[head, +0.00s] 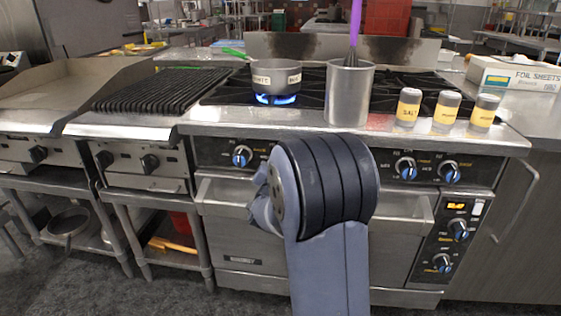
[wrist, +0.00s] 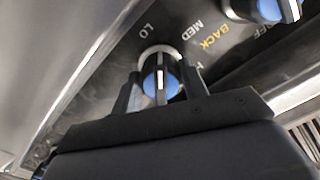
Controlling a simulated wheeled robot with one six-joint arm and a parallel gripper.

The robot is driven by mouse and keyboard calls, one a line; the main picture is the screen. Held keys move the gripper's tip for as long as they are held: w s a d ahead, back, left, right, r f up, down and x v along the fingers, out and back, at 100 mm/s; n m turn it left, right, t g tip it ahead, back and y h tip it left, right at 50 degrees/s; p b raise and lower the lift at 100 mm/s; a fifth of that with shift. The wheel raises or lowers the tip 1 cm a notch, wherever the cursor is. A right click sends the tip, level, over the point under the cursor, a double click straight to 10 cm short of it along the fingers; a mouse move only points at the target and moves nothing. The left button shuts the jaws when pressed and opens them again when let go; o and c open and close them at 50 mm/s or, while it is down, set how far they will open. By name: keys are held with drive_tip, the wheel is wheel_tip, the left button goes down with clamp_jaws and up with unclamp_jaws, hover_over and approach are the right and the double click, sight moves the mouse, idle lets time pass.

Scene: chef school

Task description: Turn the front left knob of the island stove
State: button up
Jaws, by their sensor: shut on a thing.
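In the wrist view, the two dark fingers of my gripper (wrist: 162,88) are closed on either side of a stove knob (wrist: 158,82) with a blue face and a white pointer line. Its dial shows the marks LO and MED. A second blue-faced knob (wrist: 268,10) sits at the upper right, with BACK printed between the two. In the head view, the island stove (head: 400,127) has a front panel whose middle my arm covers, so my gripper and the held knob are hidden. The leftmost stove knob (head: 241,156) shows clear of my arm.
A pot (head: 276,80) stands over a lit blue flame (head: 275,99). A metal canister (head: 349,95) with a purple-handled utensil and several shakers (head: 446,108) stand along the front ledge. Two more knobs (head: 405,168) show right of my arm. The oven handle (head: 410,203) runs below the panel.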

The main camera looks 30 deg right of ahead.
drive_tip(key=shift+f+n+p, duration=0.1)
drive_tip(key=shift+n+p, duration=0.65)
drive_tip(key=shift+n, duration=1.25)
drive_tip(key=o, duration=1)
drive_tip(key=shift+c, duration=0.2)
drive_tip(key=p+v, duration=0.1)
drive_tip(key=v, duration=1)
drive_tip(key=shift+w+d, duration=0.1)
